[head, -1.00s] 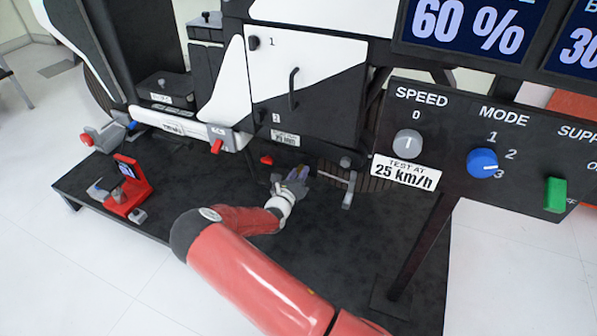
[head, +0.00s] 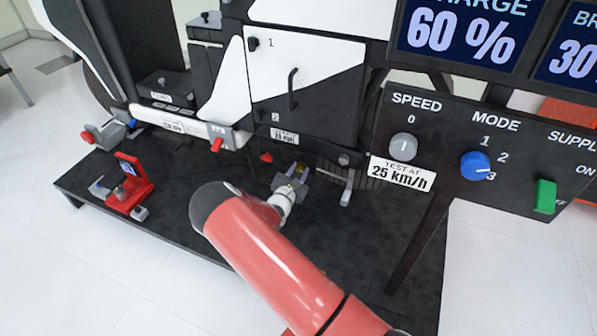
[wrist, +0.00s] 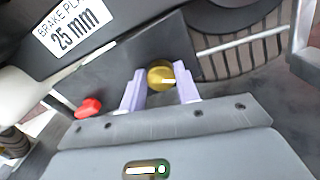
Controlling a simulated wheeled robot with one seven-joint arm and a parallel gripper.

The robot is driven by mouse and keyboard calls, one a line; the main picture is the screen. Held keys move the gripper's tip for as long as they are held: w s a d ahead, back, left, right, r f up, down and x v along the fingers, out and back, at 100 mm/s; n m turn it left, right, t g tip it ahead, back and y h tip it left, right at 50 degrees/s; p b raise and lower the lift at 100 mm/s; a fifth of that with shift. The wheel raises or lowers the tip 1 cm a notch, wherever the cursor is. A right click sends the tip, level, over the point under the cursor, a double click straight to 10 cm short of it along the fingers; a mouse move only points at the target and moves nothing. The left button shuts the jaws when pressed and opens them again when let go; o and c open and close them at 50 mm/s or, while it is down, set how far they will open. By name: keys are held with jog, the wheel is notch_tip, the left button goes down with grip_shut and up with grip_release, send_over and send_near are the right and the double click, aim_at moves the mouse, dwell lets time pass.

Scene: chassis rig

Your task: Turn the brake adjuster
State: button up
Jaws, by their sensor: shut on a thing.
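The brake adjuster (wrist: 160,68) is a round brass-coloured knob with a pale mark on its face. It shows in the wrist view, below the dark plate. My gripper (wrist: 161,78) has its two lavender fingers on either side of the knob and is shut on it. In the head view my gripper (head: 298,174) is low at the front of the rig, beneath the white and black panel. There the knob is small and partly hidden by the gripper.
A red knob (wrist: 88,107) is close to the left of my gripper. A thin metal rod (wrist: 240,40) and a wheel (wrist: 232,20) lie to the right. A label reading 25 mm (wrist: 75,27) is above left. The control panel (head: 440,165) stands at right.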

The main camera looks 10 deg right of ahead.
jog(key=shift+m, duration=0.3)
dwell(0.4)
jog(key=o, duration=1)
jog(key=shift+c, duration=0.2)
jog(key=v, duration=0.7)
jog(key=shift+s+a, duration=0.2)
jog(key=shift+s, duration=0.15)
